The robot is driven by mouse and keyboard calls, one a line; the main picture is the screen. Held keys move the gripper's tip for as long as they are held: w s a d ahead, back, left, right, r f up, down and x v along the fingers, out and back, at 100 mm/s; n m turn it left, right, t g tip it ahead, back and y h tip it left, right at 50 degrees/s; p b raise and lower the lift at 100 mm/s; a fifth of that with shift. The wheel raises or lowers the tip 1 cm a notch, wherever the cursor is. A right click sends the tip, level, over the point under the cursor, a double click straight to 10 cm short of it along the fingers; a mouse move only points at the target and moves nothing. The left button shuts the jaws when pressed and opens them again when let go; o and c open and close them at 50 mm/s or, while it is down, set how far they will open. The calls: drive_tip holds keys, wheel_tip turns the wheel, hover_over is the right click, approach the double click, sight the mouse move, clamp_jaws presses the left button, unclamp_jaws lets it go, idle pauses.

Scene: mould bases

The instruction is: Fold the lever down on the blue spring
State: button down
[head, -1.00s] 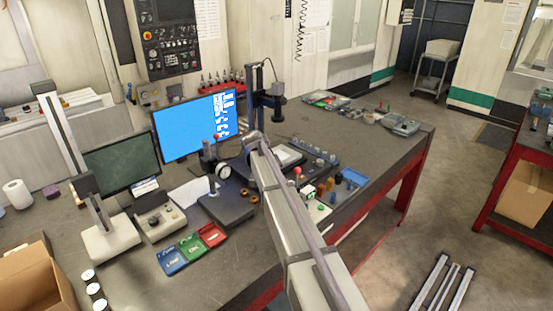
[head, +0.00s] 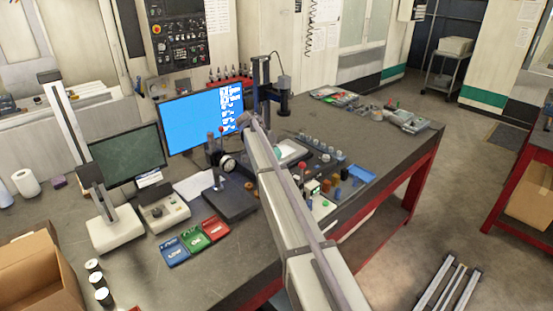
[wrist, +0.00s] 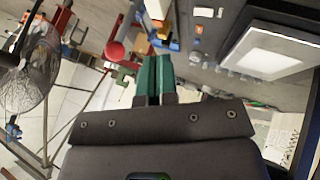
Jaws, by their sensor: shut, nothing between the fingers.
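A red ball knob (head: 302,165) stands upright on a small fixture at the near side of the bench. In the wrist view a red ball (wrist: 115,52) shows just left of my fingers; it looks like the lever's knob. In the head view my arm hides most of the gripper and part of the fixture.
A dial gauge stand (head: 228,202) and blue, green and red trays (head: 195,239) lie left of my arm. A camera post (head: 262,90) rises behind. A fan (wrist: 28,65) shows at left in the wrist view.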

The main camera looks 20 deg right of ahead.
sight(301, 180)
drive_tip(key=s+d+f+b, duration=0.4)
drive_tip(key=d+f, duration=0.1)
drive_tip(key=d, duration=0.1)
drive_tip(key=shift+s+f, duration=0.25)
drive_tip(key=shift+s, duration=0.1)
drive_tip(key=shift+s, duration=0.15)
